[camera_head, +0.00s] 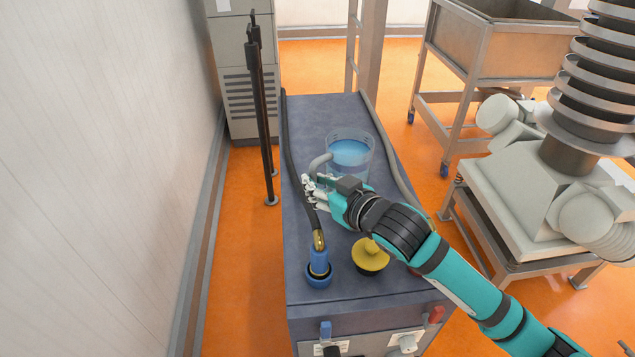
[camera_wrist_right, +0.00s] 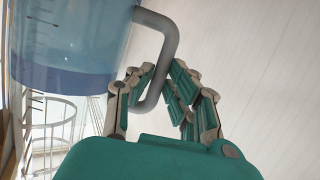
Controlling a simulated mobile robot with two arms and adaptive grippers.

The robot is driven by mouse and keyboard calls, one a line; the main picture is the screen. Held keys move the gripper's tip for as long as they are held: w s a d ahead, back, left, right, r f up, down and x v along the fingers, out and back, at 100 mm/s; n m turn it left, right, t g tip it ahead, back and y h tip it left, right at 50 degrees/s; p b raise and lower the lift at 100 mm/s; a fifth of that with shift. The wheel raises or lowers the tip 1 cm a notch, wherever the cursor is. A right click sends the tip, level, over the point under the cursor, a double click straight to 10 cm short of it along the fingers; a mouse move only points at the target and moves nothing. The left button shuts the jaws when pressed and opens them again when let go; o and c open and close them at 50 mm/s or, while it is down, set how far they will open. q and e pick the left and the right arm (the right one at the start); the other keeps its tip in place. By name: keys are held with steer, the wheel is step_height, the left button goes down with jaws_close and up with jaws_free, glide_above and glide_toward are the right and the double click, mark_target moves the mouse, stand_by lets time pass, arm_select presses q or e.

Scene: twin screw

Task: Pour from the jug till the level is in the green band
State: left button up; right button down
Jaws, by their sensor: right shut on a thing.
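The clear jug (camera_head: 350,152) with blue liquid is at the far half of the dark cabinet top (camera_head: 315,115). Its grey bent handle (camera_head: 319,162) points left. My right gripper (camera_head: 314,190) is shut on the handle, with its fingers on both sides of it in the wrist view (camera_wrist_right: 158,82). The jug (camera_wrist_right: 75,40) shows there with dark marks on its wall and blue liquid inside. I cannot tell whether its base, partly hidden by the gripper, touches the cabinet top. No green band shows clearly. My left gripper is not in view.
A yellow cap (camera_head: 370,256) and a blue fitting (camera_head: 319,262) with a dark hose stand at the near part of the cabinet top. Another grey hose (camera_head: 392,165) runs along the right edge. Black posts (camera_head: 262,110) stand left. A machine (camera_head: 545,190) stands right.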

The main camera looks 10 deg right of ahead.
steer(key=shift+w+a+f+b, duration=0.25)
steer(key=shift+w+f+b, duration=0.15)
steer(key=shift+f, duration=0.15)
steer(key=shift+w+a+f+b, duration=0.2)
steer(key=shift+w+f+b, duration=0.15)
steer(key=shift+f, duration=0.15)
steer(key=shift+f+b, duration=1.55)
steer(key=shift+f, duration=0.75)
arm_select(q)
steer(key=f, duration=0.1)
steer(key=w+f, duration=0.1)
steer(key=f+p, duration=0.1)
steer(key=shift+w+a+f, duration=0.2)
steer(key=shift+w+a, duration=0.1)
arm_select(e)
steer(key=r+m, duration=0.1)
steer(key=s+r+m+y, duration=0.1)
steer(key=r, duration=0.2)
steer(key=shift+s+a+r+m+g, duration=0.1)
steer(key=shift+s+m+g, duration=0.2)
steer(key=shift+m, duration=0.1)
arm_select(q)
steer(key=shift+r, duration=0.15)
arm_select(e)
steer(key=shift+r, duration=0.1)
arm_select(q)
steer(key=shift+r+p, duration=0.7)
steer(key=shift+p, duration=0.2)
arm_select(e)
steer(key=shift+r+m+y, duration=0.4)
